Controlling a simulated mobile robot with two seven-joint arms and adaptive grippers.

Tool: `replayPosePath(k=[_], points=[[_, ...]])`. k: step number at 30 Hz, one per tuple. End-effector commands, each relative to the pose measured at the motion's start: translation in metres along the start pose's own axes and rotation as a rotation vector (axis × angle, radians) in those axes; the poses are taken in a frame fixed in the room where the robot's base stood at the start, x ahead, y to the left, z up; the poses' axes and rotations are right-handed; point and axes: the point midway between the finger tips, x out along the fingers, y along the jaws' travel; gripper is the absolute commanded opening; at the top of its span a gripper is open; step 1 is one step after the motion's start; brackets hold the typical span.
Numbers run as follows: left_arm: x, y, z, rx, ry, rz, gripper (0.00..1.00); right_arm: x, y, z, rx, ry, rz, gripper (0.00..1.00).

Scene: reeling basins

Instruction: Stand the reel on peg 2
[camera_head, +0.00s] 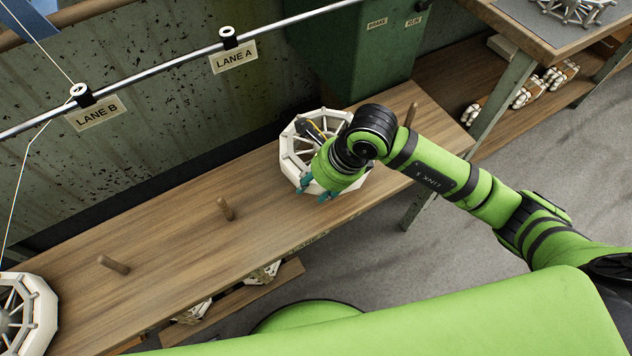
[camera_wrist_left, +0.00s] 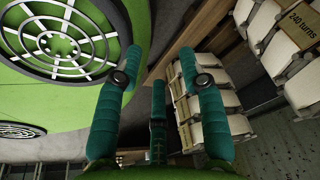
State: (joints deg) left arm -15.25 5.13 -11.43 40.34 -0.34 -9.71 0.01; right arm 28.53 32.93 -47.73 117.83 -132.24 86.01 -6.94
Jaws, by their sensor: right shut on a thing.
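A white many-sided spoked reel (camera_head: 290,165) is at the middle of the bench in the head view. My right gripper (camera_head: 316,190) is shut on its near rim, with teal fingers there. The arm hides the reel's right side. I cannot tell whether the reel touches the bench or hangs just above it. Wooden pegs stand on the bench: one at left (camera_head: 113,264), one in the middle (camera_head: 225,208) and one right of the reel (camera_head: 411,115). No peg number is readable. My left gripper (camera_wrist_left: 160,85) is open and empty in the left wrist view.
Another white reel (camera_head: 38,310) is at the bench's left end. A rail (camera_head: 170,82) with lane tags runs above the bench (camera_head: 160,235). A green cabinet (camera_head: 350,55) stands behind.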

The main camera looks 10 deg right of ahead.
Motion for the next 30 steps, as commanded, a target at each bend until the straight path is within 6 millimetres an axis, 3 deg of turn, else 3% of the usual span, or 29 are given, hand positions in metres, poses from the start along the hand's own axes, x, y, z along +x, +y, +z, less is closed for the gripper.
replayPosePath(k=[21, 30], points=[[0.014, -0.009, -0.043, 0.007, 0.095, -0.012, 0.40, 0.014, -0.001, -0.006, -0.001, -0.002, -0.002, 0.00], [0.019, -0.010, -0.051, 0.009, 0.117, -0.014, 0.40, 0.020, -0.001, -0.008, -0.001, -0.002, -0.002, 0.00]])
